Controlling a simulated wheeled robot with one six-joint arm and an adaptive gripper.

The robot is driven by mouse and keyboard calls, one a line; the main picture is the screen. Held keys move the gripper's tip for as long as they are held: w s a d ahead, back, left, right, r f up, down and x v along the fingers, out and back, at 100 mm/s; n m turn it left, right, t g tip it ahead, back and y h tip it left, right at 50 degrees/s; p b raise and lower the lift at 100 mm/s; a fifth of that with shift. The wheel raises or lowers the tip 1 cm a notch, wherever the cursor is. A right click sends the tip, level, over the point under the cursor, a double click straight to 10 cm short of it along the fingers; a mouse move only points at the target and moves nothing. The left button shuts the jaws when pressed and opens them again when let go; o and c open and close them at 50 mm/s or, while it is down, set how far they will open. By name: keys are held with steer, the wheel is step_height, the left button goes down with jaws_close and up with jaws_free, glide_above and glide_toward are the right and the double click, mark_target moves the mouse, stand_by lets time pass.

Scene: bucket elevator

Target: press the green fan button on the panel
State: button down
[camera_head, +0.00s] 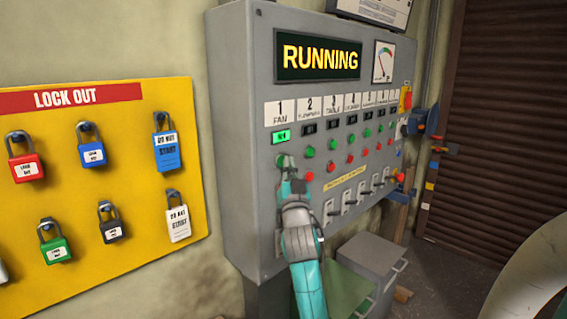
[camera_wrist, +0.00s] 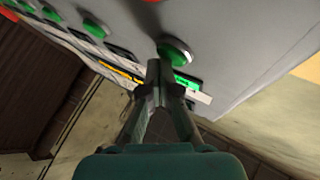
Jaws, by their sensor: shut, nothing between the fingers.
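The grey control panel (camera_head: 240,70) hangs on the wall, with RUNNING in yellow on its display (camera_head: 319,57). The green fan button (camera_head: 281,160) is in the column labelled 1 FAN, under a lit green indicator (camera_head: 281,137); my gripper partly covers it. In the wrist view the green button (camera_wrist: 175,52) shows just beyond my fingertips. My gripper (camera_head: 289,168) is shut and empty, its tips at the fan button. In the wrist view the closed tips (camera_wrist: 155,69) appear beside the button; I cannot tell whether they touch it.
A row of other green buttons (camera_head: 308,152) runs right of the fan button, with red buttons (camera_head: 331,167) and switches below. A yellow LOCK OUT board (camera_head: 100,190) with several padlocks is at left. Grey boxes (camera_head: 374,255) stand under the panel. A brown shutter (camera_head: 500,130) is at right.

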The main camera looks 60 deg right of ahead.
steer(key=shift+s+a, duration=0.2)
steer(key=shift+s, duration=0.5)
steer(key=shift+s, duration=0.1)
steer(key=shift+s+a, duration=0.2)
steer(key=shift+s, duration=0.6)
steer(key=shift+s+a, duration=0.15)
steer(key=shift+s, duration=0.6)
steer(key=shift+s+a, duration=0.2)
steer(key=shift+s, duration=0.6)
steer(key=shift+f, duration=0.1)
